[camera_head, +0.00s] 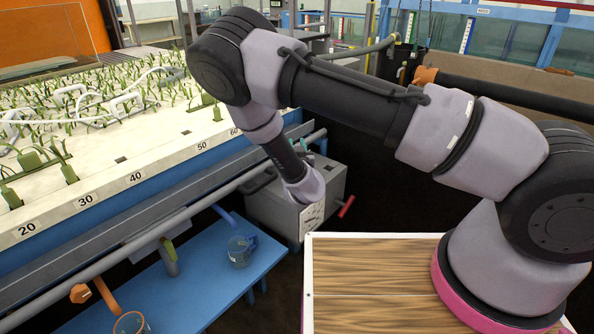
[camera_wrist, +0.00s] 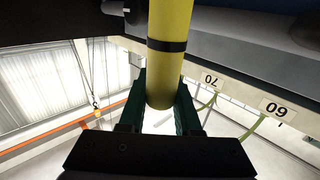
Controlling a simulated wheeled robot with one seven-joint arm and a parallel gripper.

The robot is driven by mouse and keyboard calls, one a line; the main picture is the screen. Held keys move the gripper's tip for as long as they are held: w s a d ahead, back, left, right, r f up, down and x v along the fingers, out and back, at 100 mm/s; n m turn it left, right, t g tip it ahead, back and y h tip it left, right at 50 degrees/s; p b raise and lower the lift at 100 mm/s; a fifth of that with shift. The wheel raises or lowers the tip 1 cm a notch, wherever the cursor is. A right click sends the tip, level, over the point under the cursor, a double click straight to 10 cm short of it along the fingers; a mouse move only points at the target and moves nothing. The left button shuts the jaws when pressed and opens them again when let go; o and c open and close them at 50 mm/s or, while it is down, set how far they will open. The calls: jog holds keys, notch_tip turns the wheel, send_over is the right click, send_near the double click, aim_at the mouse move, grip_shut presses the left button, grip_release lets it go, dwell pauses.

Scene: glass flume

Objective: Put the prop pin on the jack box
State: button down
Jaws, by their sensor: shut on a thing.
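In the wrist view a yellow cylinder with a black band, the prop pin (camera_wrist: 168,70), lies between the dark green fingers of my gripper (camera_wrist: 161,112). The gripper is shut on it, and its rounded end shows between the fingers. The pin's other end runs out of the top of the picture. In the head view a grey box with a white face plate and a red handle, which looks like the jack box (camera_head: 262,208), stands beside the flume. My wrist hangs in front of it and hides part of its top. The pin cannot be made out there.
The long flume bench (camera_head: 100,170) with numbered marks and green plants fills the left. A grey rail (camera_head: 200,205) runs along its side. A blue bench (camera_head: 215,290) holding a glass jug (camera_head: 240,250) stands below. A wooden-topped surface (camera_head: 375,285) lies at the front right.

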jog(key=shift+f, duration=3)
jog(key=shift+f, duration=0.15)
jog(key=c, duration=0.6)
grip_release()
